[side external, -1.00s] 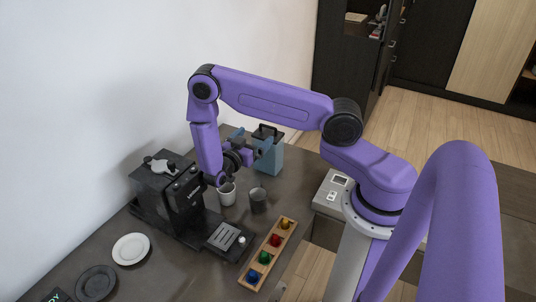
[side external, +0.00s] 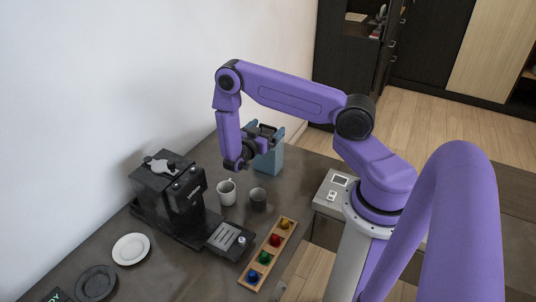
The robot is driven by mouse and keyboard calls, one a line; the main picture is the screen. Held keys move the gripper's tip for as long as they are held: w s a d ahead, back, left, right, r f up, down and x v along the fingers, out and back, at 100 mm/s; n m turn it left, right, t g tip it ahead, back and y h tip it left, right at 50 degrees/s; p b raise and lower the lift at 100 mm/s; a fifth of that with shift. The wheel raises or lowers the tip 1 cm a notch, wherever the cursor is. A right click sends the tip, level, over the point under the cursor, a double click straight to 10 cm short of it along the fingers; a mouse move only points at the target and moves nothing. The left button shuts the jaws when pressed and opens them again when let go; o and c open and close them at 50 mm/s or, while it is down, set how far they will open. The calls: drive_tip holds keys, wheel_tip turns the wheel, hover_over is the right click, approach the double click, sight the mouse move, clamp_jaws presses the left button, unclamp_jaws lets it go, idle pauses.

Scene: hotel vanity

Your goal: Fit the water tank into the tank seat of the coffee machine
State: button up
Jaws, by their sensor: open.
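The water tank (side external: 269,160) is a blue-grey, box-shaped container with a black top. It stands upright on the vanity top near the wall, behind the cups. My gripper (side external: 266,134) is open at the top of the tank, its fingers appearing on either side of the black top part. I cannot tell whether they touch it. My wrist hides the tank's left side. The black coffee machine (side external: 180,190) stands against the wall at the left, well apart from the tank. Its tank seat cannot be made out clearly from this side.
A white mug (side external: 226,193) and a dark grey cup (side external: 258,200) stand between the tank and the machine. A wooden rack (side external: 251,277) with several coloured pieces lies in front. A white plate (side external: 131,249) and a dark plate (side external: 96,283) lie at the lower left.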

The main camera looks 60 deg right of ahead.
sight(270, 131)
drive_tip(key=shift+d, duration=1.6)
drive_tip(key=c, duration=1.8)
clamp_jaws()
drive_tip(key=shift+r, duration=0.1)
